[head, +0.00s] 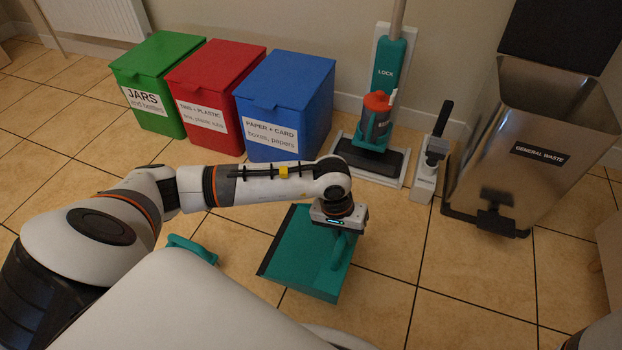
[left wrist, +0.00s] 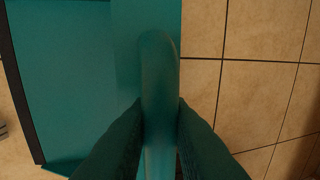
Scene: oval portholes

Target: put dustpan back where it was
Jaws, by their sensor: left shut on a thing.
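The teal dustpan (head: 305,262) is over the tiled floor in the middle of the head view, with its dark lip toward the left. It fills the left half of the left wrist view (left wrist: 75,80). My left gripper (head: 342,232) comes down on it from above. In the left wrist view its two dark fingers are shut on the dustpan's upright handle (left wrist: 160,65), one on each side. Whether the pan touches the floor is hard to tell. My right gripper is not in view.
Green (head: 155,85), red (head: 210,95) and blue (head: 288,100) bins line the wall. A teal floor cleaner (head: 378,125) stands on its base, beside a small holder (head: 430,165). A steel waste bin (head: 530,140) is open at right. A teal handle-like piece (head: 192,248) lies near my arm.

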